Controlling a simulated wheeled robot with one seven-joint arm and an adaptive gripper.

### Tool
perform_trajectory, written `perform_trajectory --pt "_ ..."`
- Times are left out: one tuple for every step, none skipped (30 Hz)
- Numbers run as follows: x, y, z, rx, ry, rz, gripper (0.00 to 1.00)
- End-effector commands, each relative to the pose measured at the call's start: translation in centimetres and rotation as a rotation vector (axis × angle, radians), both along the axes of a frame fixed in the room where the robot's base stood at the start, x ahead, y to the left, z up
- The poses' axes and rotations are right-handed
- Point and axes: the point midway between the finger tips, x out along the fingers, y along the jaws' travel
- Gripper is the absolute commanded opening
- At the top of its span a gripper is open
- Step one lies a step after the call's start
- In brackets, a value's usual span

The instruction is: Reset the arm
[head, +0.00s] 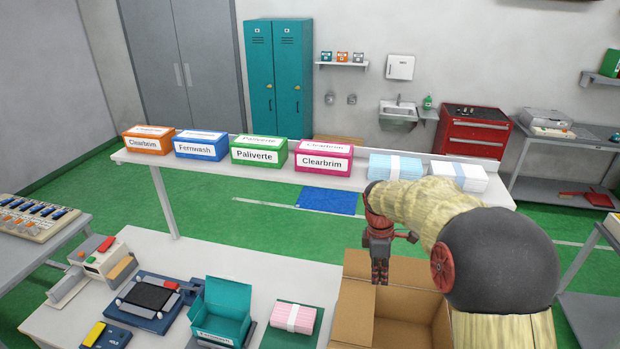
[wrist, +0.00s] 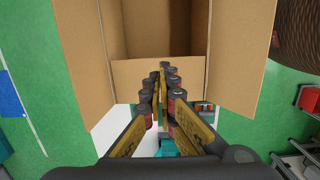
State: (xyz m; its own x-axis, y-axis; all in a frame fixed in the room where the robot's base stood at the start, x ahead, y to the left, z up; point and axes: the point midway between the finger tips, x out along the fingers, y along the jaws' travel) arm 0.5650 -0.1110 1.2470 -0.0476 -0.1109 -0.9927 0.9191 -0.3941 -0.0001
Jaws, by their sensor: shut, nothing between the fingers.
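My arm reaches in from the right in the head view, and my gripper (head: 380,272) points down over the left part of an open cardboard box (head: 355,312). In the wrist view my gripper (wrist: 163,75) has its fingers together with nothing between them. The open cardboard box (wrist: 85,50) fills the upper part of the wrist view, its flaps spread outward. In the head view my arm hides part of the box, and the inside that shows looks empty.
A teal open box (head: 222,305) and a pink striped bundle (head: 293,317) sit left of the cardboard box on the workbench (head: 215,255). Beyond, a raised shelf (head: 350,176) carries several labelled boxes, a blue pack (head: 395,168) and a white pack (head: 457,177).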

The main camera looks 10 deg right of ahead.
Motion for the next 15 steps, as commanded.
perform_trajectory --pt "0.0 0.0 0.0 -0.001 -0.002 -0.015 0.00" --pt "0.0 0.0 0.0 -0.002 -0.004 -0.032 0.00" --pt "0.1 0.0 0.0 -0.003 -0.010 -0.061 0.00" --pt "0.1 0.0 0.0 -0.004 -0.015 -0.089 0.00" --pt "0.2 0.0 0.0 -0.005 -0.022 -0.121 0.00" --pt "0.2 0.1 -0.2 -0.004 -0.027 -0.171 0.00" --pt "-0.2 0.2 -0.6 -0.004 -0.024 -0.212 0.00" --pt "-0.8 0.4 -1.1 -0.003 -0.019 -0.256 0.00" --pt "-1.5 0.6 -1.6 -0.002 -0.013 -0.316 0.00" --pt "-2.1 0.8 -1.8 -0.002 -0.011 -0.362 0.00" --pt "-2.7 0.9 -1.9 -0.001 -0.012 -0.408 0.00" --pt "-3.4 1.2 -1.7 0.001 -0.019 -0.469 0.00" --pt "-4.1 1.4 -1.6 0.002 -0.024 -0.515 0.00" --pt "-4.7 1.7 -1.4 0.003 -0.031 -0.562 0.00" --pt "-5.8 2.1 -1.2 0.005 -0.042 -0.624 0.00"
